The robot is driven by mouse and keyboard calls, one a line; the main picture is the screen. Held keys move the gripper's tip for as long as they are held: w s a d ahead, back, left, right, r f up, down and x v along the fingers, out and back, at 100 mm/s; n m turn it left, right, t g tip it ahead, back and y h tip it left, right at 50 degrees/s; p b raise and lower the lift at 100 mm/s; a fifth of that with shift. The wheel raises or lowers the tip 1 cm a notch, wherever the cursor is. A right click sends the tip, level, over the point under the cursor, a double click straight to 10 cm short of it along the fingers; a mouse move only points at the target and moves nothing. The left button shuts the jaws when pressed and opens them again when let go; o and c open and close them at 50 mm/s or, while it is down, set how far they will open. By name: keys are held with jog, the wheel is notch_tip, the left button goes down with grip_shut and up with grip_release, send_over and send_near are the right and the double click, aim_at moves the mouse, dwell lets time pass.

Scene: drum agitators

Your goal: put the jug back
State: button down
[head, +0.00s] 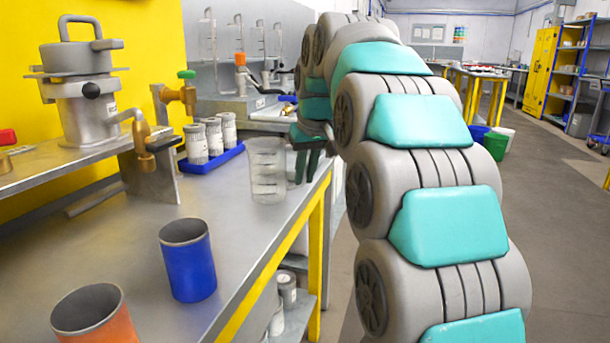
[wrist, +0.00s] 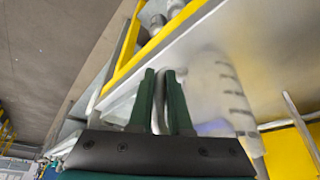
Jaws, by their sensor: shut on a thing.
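The jug (head: 267,172) is clear and upright with graduation marks, near the right edge of the steel bench. I cannot tell whether its base touches the bench top. My gripper (head: 307,163) is at the jug's right side, shut on its handle. In the wrist view the two dark green fingers of my gripper (wrist: 163,76) stand either side of the pale handle, and the blurred jug (wrist: 222,92) body is to their right. My arm hides part of the area behind the gripper.
On the steel bench (head: 120,255), a blue cup (head: 188,265) and an orange cup (head: 95,318) stand in front. A blue tray (head: 212,160) with several lidded jars is left of the jug. A metal vessel (head: 82,95) and brass tap (head: 150,135) stand left. Bench between is clear.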

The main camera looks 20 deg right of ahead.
jog(key=shift+f, duration=0.2)
jog(key=shift+f, duration=0.15)
jog(key=c, duration=0.9)
grip_release()
jog(key=shift+o, duration=0.2)
jog(key=p+v, duration=0.1)
jog(key=v, duration=1.1)
jog(key=shift+r+p, duration=0.25)
jog(key=shift+p, duration=0.1)
jog(key=shift+f, duration=0.1)
